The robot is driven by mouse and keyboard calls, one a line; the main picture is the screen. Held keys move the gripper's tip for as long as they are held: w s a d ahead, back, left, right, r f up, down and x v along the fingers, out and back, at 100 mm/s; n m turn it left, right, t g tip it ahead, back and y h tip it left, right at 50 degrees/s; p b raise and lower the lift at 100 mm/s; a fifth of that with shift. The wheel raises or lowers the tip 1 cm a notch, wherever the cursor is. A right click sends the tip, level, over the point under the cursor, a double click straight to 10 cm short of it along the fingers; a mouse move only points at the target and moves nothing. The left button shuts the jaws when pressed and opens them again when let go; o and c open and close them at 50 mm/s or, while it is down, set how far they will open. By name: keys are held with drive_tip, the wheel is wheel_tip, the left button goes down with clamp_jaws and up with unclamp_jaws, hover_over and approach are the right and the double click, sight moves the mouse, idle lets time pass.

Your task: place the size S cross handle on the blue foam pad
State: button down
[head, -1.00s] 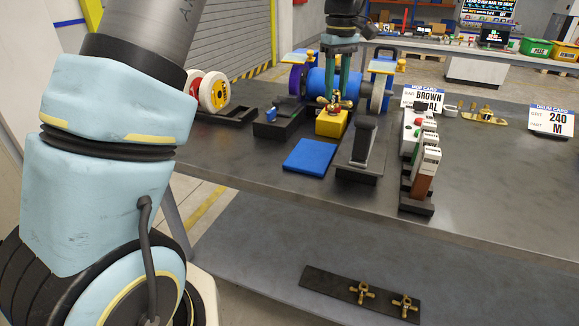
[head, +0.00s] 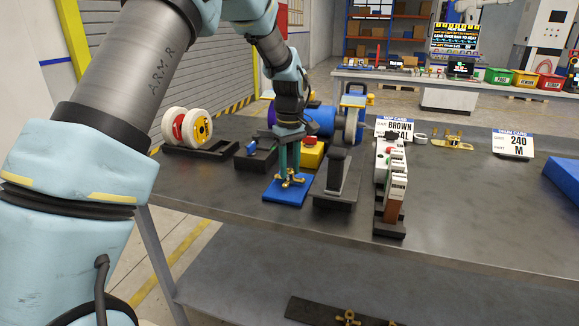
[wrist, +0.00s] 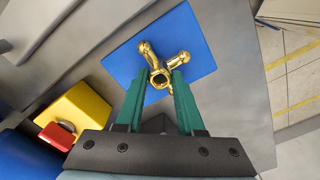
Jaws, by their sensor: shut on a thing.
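The brass cross handle (head: 291,181) is between the green fingers of my gripper (head: 289,176), over the blue foam pad (head: 283,197). In the wrist view my gripper (wrist: 161,80) is shut on the cross handle (wrist: 150,54), whose rounded arms point away from the fingers. The blue foam pad (wrist: 199,35) lies behind it. The handle is at or just above the pad surface; I cannot tell whether it touches. No size mark is readable on it.
A yellow block with a red top (head: 312,154) stands behind the pad. A black stand (head: 338,185) is close on its right. A rack of cards (head: 391,190) stands further right. Other brass handles (head: 348,318) lie on the lower shelf.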

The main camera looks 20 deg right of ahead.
drive_tip(key=shift+f, duration=0.3)
drive_tip(key=shift+f, duration=0.2)
drive_tip(key=c, duration=0.5)
unclamp_jaws()
